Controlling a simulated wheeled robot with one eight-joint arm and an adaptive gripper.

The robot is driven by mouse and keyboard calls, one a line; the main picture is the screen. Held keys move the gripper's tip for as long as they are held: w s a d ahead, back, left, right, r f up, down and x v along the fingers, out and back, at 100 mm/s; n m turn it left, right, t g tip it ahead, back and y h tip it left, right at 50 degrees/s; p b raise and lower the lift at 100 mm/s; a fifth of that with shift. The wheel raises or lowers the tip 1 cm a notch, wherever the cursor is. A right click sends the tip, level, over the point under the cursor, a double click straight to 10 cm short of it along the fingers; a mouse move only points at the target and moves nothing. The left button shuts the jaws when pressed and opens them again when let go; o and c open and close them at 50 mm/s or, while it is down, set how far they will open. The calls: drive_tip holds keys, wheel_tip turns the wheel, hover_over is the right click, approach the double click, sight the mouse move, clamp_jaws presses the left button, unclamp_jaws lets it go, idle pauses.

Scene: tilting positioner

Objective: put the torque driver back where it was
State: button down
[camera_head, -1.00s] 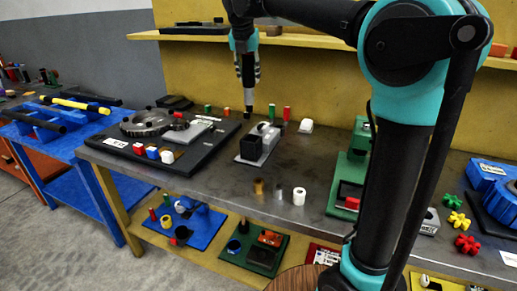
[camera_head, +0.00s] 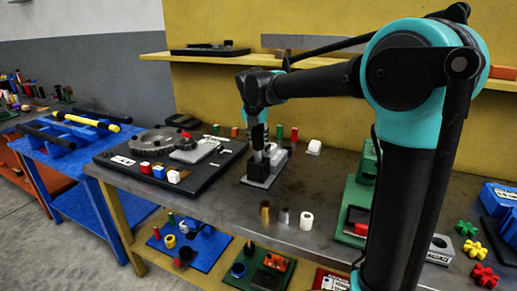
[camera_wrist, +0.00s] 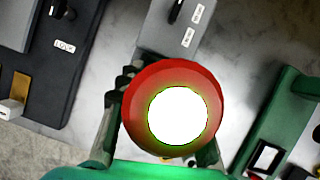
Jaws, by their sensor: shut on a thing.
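The torque driver (camera_wrist: 140,88) is seen end-on in the wrist view as a red round handle with a bright white face. My gripper (camera_head: 259,142) is shut on it, with dark fingers on both sides of the handle. In the head view my gripper points down over a small grey plate fixture (camera_head: 256,181) on the steel bench. The lower part of the driver is hard to make out there, and I cannot tell whether its tip touches the fixture. The grey plate (camera_wrist: 188,27) also shows in the wrist view, with white labels and a dark slot.
A black board (camera_head: 107,160) with a gear and coloured blocks lies left of the fixture. Small cylinders (camera_head: 306,221) stand in front. A green stand (camera_head: 357,205) is at right.

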sight(259, 147)
drive_tip(key=shift+f, duration=2.1)
drive_tip(key=c, duration=1)
unclamp_jaws()
drive_tip(key=v, duration=1.2)
